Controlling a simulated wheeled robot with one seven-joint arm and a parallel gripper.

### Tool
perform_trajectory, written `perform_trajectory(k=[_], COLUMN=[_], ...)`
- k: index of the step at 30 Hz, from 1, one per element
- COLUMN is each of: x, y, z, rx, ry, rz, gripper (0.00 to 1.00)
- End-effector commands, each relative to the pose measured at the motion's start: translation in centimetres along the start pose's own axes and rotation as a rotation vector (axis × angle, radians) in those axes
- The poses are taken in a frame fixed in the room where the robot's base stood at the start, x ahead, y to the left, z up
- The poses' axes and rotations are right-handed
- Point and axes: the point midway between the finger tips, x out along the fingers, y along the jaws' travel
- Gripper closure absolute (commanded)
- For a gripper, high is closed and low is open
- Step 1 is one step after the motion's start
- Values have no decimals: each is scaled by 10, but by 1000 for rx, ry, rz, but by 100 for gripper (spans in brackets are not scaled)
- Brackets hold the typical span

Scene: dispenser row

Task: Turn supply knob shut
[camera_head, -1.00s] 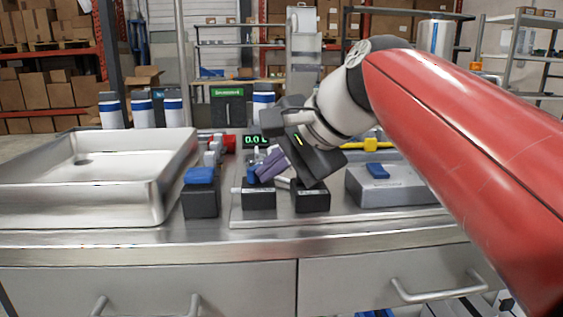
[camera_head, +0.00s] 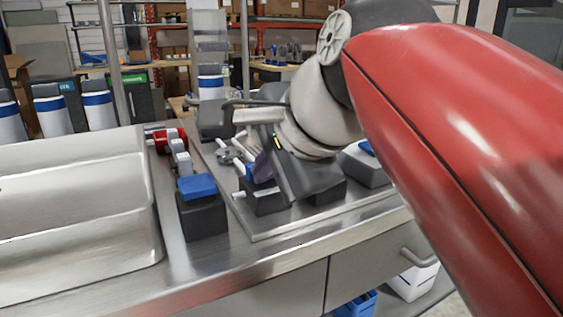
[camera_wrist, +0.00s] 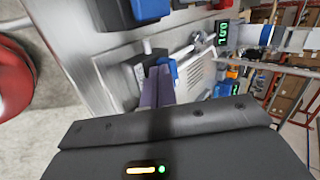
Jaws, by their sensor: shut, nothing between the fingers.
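My gripper (camera_wrist: 158,88) has purple fingers shut together with nothing between them. In the wrist view the fingertips are close beside a blue piece (camera_wrist: 172,67) on a dark block (camera_wrist: 129,76); I cannot tell whether they touch. In the head view this dark block (camera_head: 266,204) stands on the metal plate, and its blue top (camera_head: 250,171) is partly hidden by my gripper. No label marks the supply knob legibly, so I cannot tell for sure which part it is or how it is turned.
A blue-topped dark block (camera_head: 203,216) and a red fitting (camera_head: 169,139) stand to the left, beside a large steel basin (camera_head: 70,210). A grey box (camera_head: 362,165) is to the right. A green-digit display (camera_wrist: 222,33) shows in the wrist view. The bench front is clear.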

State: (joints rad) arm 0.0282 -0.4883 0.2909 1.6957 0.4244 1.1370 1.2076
Motion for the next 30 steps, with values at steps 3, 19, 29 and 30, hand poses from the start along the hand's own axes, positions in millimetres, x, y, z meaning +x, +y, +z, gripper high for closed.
perform_trajectory(k=[3,19,29,30], x=[-2,-3,2,4], y=[2,3,-2,-4], z=[0,-1,-3,-4], rx=[-8,-14,-13,-13], ry=[-9,-14,-14,-14], rz=[0,0,1,0], gripper=[100,100,100,100])
